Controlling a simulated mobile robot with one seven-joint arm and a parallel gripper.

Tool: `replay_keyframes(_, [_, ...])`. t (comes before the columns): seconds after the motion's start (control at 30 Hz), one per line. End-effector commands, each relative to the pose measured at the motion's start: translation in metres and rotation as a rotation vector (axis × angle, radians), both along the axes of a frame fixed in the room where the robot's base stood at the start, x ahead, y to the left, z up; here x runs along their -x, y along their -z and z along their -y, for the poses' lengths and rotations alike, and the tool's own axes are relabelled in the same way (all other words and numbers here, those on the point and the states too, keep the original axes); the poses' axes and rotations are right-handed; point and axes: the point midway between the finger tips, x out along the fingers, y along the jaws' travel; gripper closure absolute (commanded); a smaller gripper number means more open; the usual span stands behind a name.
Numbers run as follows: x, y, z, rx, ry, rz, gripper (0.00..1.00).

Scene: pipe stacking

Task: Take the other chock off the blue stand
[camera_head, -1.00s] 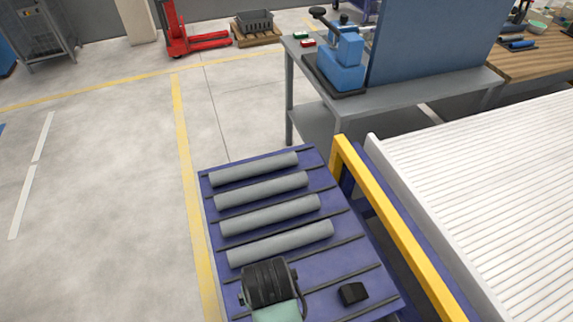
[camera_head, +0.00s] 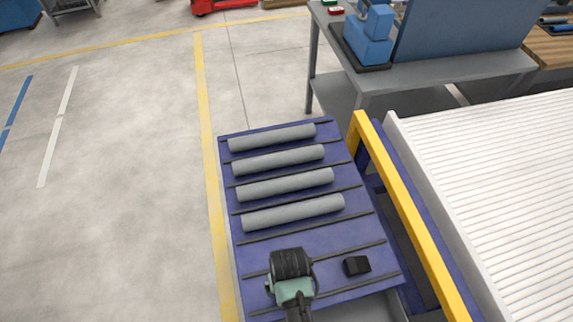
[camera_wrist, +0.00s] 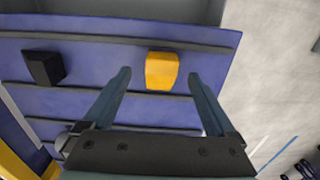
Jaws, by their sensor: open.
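The blue stand (camera_head: 322,231) has dark cross strips; it also shows in the wrist view (camera_wrist: 205,35). A black chock (camera_head: 357,265) sits near its front right and shows at the left in the wrist view (camera_wrist: 44,68). An orange-yellow chock (camera_wrist: 162,71) also sits on the stand, seen only in the wrist view; my arm hides it in the head view. My gripper (camera_wrist: 159,75) is open and empty, its fingertips to either side of the orange-yellow chock in the picture. I cannot tell how far above it they are.
Several grey pipes (camera_head: 293,212) lie side by side across the stand's far part. A yellow rail (camera_head: 408,210) runs along its right, beside a white slatted surface (camera_head: 480,190). A grey workbench (camera_head: 430,84) stands behind. The floor at left is clear.

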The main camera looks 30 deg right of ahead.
Motion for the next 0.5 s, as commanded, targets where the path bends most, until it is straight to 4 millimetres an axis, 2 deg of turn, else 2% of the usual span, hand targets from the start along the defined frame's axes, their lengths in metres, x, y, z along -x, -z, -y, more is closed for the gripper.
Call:
replay_keyframes(0.23, [-0.001,0.033,-0.002,-0.001,0.0,-0.002,0.09])
replay_keyframes(0.5, [-0.002,0.041,-0.002,0.0,0.0,0.001,0.09])
